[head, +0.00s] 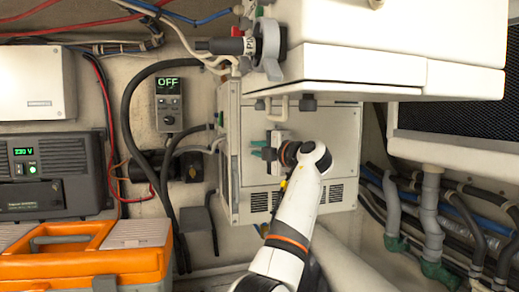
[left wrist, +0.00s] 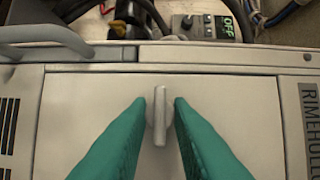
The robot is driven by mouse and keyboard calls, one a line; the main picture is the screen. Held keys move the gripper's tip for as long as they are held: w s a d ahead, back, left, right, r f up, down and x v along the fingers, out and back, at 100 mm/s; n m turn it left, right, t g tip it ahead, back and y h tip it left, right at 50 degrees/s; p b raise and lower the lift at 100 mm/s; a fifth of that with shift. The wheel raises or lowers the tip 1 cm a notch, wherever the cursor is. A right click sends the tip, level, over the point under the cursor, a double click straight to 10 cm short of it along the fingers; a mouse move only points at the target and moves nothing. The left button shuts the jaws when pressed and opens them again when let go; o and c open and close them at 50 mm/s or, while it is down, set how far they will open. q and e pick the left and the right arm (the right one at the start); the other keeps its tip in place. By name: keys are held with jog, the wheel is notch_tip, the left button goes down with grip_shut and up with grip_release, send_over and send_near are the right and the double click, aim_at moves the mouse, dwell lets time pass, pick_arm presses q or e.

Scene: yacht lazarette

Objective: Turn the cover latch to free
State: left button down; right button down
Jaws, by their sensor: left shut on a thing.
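The cover latch (left wrist: 160,116) is a small pale upright tab on the light grey cover (left wrist: 85,105), in the middle of the left wrist view. My left gripper (head: 262,149) reaches the front of the grey cabinet (head: 345,145) from below in the head view. The tab is nearly in line with the fingers, tilted very slightly. In the head view the latch is too small and covered to make out. My right gripper is not in view.
An orange toolbox (head: 85,255) is at lower left. Pipes and hoses (head: 430,205) run at right.

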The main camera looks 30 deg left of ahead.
pick_arm(q)
jog(key=shift+r, duration=0.1)
jog(key=c, duration=1.3)
grip_release()
jog(key=shift+w, duration=0.15)
jog(key=b+v, duration=0.4)
jog(key=v, duration=0.8)
